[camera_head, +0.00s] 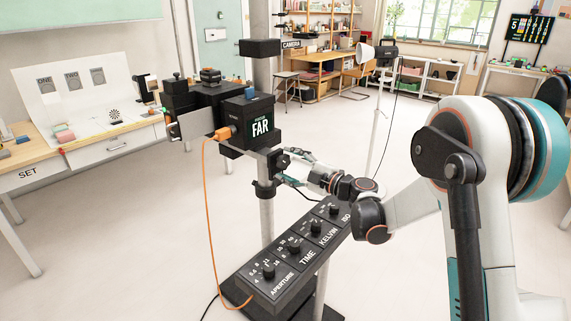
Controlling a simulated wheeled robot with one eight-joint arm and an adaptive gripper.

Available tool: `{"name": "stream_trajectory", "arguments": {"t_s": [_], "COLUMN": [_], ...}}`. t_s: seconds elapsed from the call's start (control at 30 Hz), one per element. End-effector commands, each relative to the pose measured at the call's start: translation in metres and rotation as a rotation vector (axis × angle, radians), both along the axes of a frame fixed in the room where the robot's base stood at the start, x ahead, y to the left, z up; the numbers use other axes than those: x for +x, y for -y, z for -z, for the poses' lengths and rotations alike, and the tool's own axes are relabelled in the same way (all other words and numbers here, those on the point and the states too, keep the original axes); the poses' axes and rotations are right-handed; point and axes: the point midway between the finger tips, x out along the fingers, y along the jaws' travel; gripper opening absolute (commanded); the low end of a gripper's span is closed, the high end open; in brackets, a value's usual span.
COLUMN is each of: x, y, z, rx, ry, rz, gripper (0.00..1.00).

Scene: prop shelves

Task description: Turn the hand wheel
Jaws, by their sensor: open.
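A small dark knob-like part (281,160), which looks like the hand wheel, sits on the side of the camera rig's upright column (267,215), below the black box marked FAR (259,124). Its rim and spokes are too small to make out. My gripper (287,168) comes in from the right with its fingers open and spread, pointing left at this part. The fingertips are close to it; I cannot tell whether they touch it. Nothing shows between the fingers.
A sloping black panel (246,276) with several dials stands below my gripper. An orange cable (211,220) hangs from the rig to the panel. A lamp stand (381,120) rises behind my arm. A table (30,178) stands at left. The floor between is mostly clear.

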Motion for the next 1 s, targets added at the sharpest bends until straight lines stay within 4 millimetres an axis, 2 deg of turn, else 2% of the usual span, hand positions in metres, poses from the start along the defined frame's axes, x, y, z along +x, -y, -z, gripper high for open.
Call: {"name": "stream_trajectory", "arguments": {"t_s": [0.2, 0.4, 0.6, 1.0], "x": [-0.028, -0.049, -0.059, -0.061], "y": [0.038, 0.065, 0.077, 0.079], "z": [0.000, 0.000, 0.000, -0.003], "rx": [0.000, 0.000, 0.000, 0.005], "ry": [0.000, 0.000, 0.000, 0.002], "rz": [0.003, 0.002, 0.001, 0.007], "gripper": [0.62, 0.62, 0.62, 0.62]}}
